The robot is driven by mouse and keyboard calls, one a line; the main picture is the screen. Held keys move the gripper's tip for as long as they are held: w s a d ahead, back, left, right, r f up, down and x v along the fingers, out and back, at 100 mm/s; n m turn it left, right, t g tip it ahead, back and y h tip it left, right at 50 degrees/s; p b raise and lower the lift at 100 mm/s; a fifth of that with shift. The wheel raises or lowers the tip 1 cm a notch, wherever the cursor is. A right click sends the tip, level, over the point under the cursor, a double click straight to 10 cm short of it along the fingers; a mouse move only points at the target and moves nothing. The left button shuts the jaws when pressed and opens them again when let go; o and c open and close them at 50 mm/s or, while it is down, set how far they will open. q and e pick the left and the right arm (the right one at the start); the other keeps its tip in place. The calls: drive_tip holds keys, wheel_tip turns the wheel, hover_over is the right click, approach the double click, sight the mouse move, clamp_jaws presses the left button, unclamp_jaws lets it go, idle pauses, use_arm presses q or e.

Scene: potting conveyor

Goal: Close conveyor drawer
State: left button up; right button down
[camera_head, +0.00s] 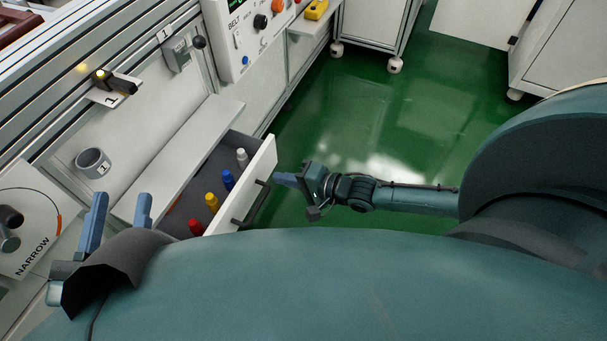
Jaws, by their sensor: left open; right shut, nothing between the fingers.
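The conveyor drawer (263,165) is pulled out from the white conveyor front, with its dark inside showing. It holds several pegs or bottles, among them a white one (242,158), a blue one (228,179), a yellow one (212,202) and a red one (196,227). A dark bar handle (255,203) is on its front panel. My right gripper (280,179) is shut and empty, close in front of the drawer front near the handle; I cannot tell if it touches. My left gripper (118,212) is open and empty, left of the drawer, near the shelf edge.
A white shelf (185,150) lies over the drawer's back part. A grey cup-like holder (93,163) and a control panel (250,35) are on the conveyor front. Green floor (390,120) is open to the right. White wheeled cabinets (372,22) stand at the back.

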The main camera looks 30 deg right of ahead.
use_arm(q)
drive_tip(key=shift+w+a+r+m+t+h+b, duration=0.1)
drive_tip(key=shift+w+r+m+t+h+b, duration=0.2)
drive_tip(key=shift+r+h+b, duration=0.15)
drive_tip(key=shift+w+r+m+t+h+b, duration=0.2)
drive_tip(key=shift+r+m+h+b, duration=0.1)
drive_tip(key=shift+r, duration=0.25)
use_arm(e)
drive_tip(key=shift+r+x, duration=0.2)
drive_tip(key=shift+x, duration=0.65)
drive_tip(key=shift+r+x, duration=0.2)
drive_tip(key=shift+x, duration=0.6)
drive_tip(key=shift+r+x, duration=0.15)
drive_tip(key=shift+x, duration=0.7)
drive_tip(key=shift+w+a, duration=0.15)
